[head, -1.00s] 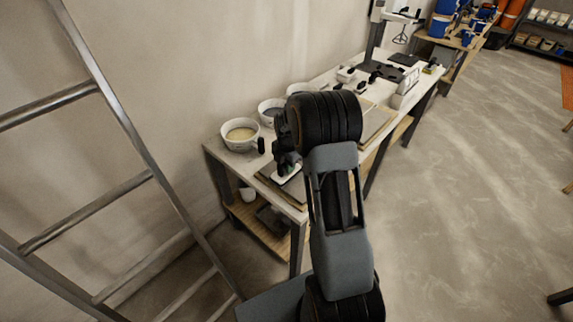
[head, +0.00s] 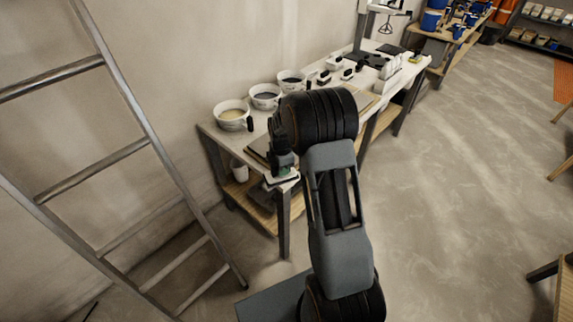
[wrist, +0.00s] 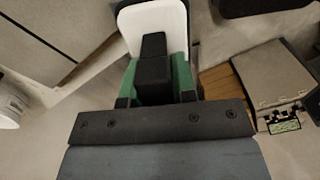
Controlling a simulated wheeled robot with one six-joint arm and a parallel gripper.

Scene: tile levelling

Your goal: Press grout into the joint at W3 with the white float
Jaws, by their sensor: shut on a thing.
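My gripper (head: 284,162) is shut on the white float (head: 283,178), near the front left corner of the bench in the head view. In the wrist view the white float (wrist: 157,22) is at the top, with a black handle (wrist: 152,72) between green pieces at my gripper (wrist: 153,90). A tile board (head: 259,148) shows partly behind my gripper on the bench. My arm hides part of it, and I cannot make out a W3 mark or its joint.
The bench (head: 222,138) stands along the wall. Bowls of cream (head: 232,115) and dark contents (head: 265,96) stand at its back. A metal ladder (head: 140,118) leans at the left. Open floor (head: 460,180) lies to the right.

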